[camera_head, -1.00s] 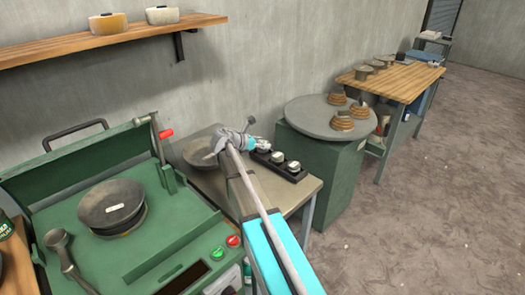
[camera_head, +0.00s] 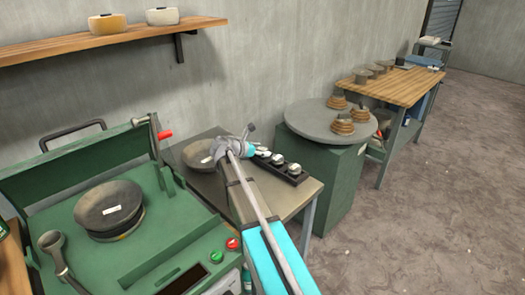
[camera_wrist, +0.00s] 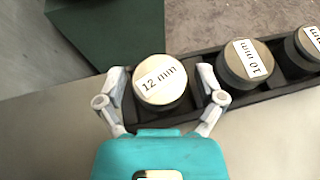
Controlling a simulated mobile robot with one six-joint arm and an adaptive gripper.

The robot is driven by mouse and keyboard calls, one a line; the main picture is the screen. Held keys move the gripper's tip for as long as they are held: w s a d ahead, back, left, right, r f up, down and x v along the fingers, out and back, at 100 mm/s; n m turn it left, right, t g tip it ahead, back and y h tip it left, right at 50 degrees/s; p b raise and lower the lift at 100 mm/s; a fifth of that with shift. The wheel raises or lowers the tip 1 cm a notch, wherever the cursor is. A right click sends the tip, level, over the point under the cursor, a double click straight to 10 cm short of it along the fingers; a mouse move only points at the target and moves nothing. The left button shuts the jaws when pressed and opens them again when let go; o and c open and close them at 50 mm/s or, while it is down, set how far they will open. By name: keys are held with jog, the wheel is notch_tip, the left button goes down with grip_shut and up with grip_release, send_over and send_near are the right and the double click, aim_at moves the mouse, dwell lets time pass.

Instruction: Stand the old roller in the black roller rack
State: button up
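A roller labelled 12 mm (camera_wrist: 160,82) stands upright at the near-left end of the black roller rack (camera_head: 284,176), which also shows in the wrist view (camera_wrist: 268,95). My gripper (camera_wrist: 160,85) is around this roller, one finger on each side. The fingers look apart from it, with small gaps. In the head view my gripper (camera_head: 248,140) is at the rack's left end and partly hides that roller. A roller labelled 10 mm (camera_wrist: 245,65) and another roller (camera_wrist: 306,48) stand in the rack to the right. I cannot tell which is the old roller.
A round turntable (camera_head: 310,122) behind bears several brown pieces. A wooden bench (camera_head: 410,84) stands farther right.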

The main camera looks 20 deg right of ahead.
jog(key=shift+r, duration=0.15)
dwell(0.4)
jog(key=shift+a+r+p, duration=0.15)
jog(key=shift+a+p, duration=0.05)
jog(key=shift+p, duration=0.1)
jog(key=p+v, duration=0.3)
jog(key=v, duration=0.6)
jog(key=shift+s+a+r+p, duration=0.1)
jog(key=shift+a+r+p, duration=0.1)
jog(key=shift+a+p, duration=0.2)
jog(key=shift+v, duration=0.8)
